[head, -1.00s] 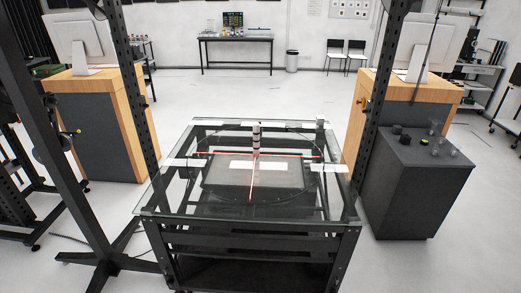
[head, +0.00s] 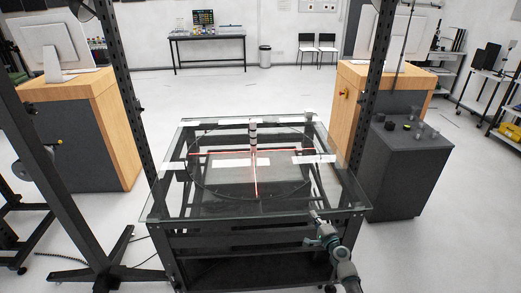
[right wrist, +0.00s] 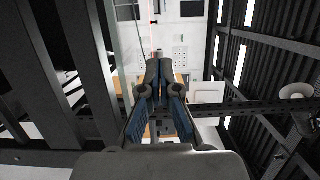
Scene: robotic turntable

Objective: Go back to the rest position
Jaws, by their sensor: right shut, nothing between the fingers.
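My right gripper (head: 314,216) has its arm coming in from the lower right in the head view, near the front right edge of the glass-topped turntable table (head: 300,205). In the right wrist view its fingers (right wrist: 160,70) are shut with nothing between them. My left gripper is not in view.
Dark metal posts (head: 121,110) rise on both sides of the table. A wooden cabinet (head: 95,130) stands at left. A dark box (head: 400,170) with small objects on top stands at right. The floor behind the table is clear.

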